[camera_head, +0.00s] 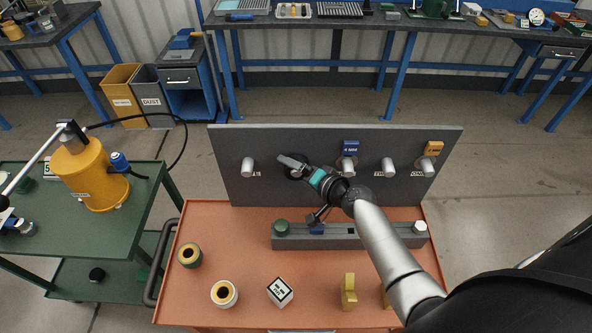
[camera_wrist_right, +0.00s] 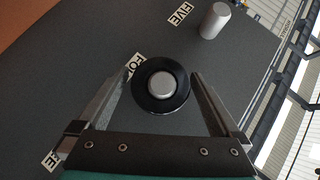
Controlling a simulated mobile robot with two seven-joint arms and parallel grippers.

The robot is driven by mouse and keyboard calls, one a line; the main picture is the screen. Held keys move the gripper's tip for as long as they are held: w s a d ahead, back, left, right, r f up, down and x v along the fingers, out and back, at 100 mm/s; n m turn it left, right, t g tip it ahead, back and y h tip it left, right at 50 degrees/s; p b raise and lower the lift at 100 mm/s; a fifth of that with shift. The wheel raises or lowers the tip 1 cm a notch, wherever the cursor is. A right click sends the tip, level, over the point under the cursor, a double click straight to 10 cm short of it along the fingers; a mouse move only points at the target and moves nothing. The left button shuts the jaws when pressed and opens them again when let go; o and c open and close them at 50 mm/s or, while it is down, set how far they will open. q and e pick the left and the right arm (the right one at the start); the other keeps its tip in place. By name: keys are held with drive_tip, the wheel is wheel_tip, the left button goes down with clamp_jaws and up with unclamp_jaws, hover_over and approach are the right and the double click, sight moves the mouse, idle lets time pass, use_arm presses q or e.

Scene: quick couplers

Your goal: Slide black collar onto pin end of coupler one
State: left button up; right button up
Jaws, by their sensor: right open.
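The black collar (camera_wrist_right: 142,92) sits around a round metal pin end (camera_wrist_right: 161,83) on the grey panel, beside a partly hidden label that starts "FO". My right gripper (camera_wrist_right: 164,76) is open, with one finger on each side of the collar; I cannot tell whether they touch it. In the head view my right gripper (camera_head: 291,163) is at the second pin from the left and hides most of the black collar (camera_head: 295,175). Coupler one's label is not readable in these views. My left gripper is not in view.
The orange tabletop (camera_head: 250,265) holds a grey rail (camera_head: 345,242), a green ring (camera_head: 189,255), a white ring (camera_head: 224,293) and a white cube (camera_head: 280,292).

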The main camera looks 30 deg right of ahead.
sight(288, 178)
drive_tip(key=shift+w, duration=0.1)
drive_tip(key=c, duration=1.4)
drive_tip(key=o, duration=1)
drive_tip(key=shift+c, duration=0.2)
drive_tip(key=c, duration=1)
drive_tip(key=shift+o, duration=0.2)
drive_tip(key=shift+s+a+p, duration=0.25)
drive_tip(key=shift+s+a, duration=0.15)
drive_tip(key=shift+s, duration=0.45)
drive_tip(key=shift+s+a+p, duration=0.2)
drive_tip(key=shift+s+a, duration=0.2)
drive_tip(key=shift+s, duration=0.4)
drive_tip(key=shift+s+a, duration=0.25)
drive_tip(key=shift+s, duration=0.3)
drive_tip(key=shift+s+a, duration=0.25)
drive_tip(key=shift+s, duration=0.25)
drive_tip(key=shift+r, duration=0.1)
drive_tip(key=shift+s+a+p, duration=0.1)
drive_tip(key=shift+s+a, duration=0.2)
drive_tip(key=shift+s, duration=0.3)
drive_tip(key=shift+s+a+p, duration=0.1)
drive_tip(key=shift+s+a, duration=0.2)
drive_tip(key=shift+s, duration=0.3)
drive_tip(key=shift+s+a+p, duration=0.1)
drive_tip(key=shift+s+a, duration=0.2)
drive_tip(key=shift+s, duration=0.3)
drive_tip(key=shift+s, duration=0.1)
